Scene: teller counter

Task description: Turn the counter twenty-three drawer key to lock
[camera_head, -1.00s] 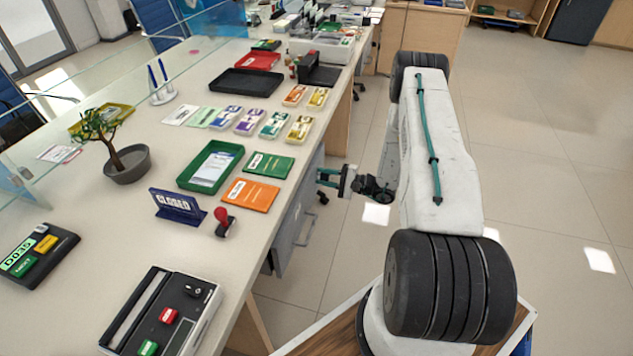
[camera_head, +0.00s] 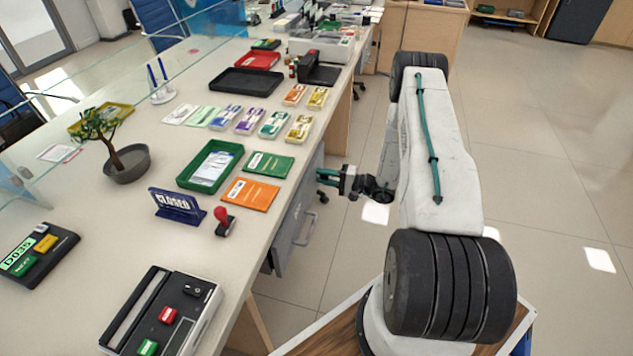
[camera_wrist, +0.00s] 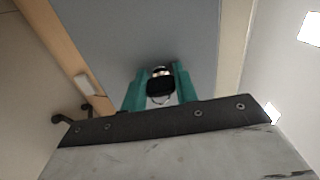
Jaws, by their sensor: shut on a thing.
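The drawer key shows in the wrist view as a small black key head (camera_wrist: 160,87) in front of a round metal lock (camera_wrist: 160,71) on a grey drawer front (camera_wrist: 140,35). My gripper (camera_wrist: 160,84) has its two teal fingers on either side of the key head and is shut on it. In the head view my gripper (camera_head: 328,177) reaches left to the drawer unit (camera_head: 300,222) under the counter edge. The key and lock are hidden there. How far the key is turned is hard to tell.
A drawer handle (camera_head: 306,229) sticks out from the unit's front. The counter top (camera_head: 255,222) above holds a red-handled stamp (camera_head: 224,222), an orange booklet (camera_head: 250,194) and a green tray (camera_head: 183,178) near its edge. The floor (camera_head: 560,190) to the right is open.

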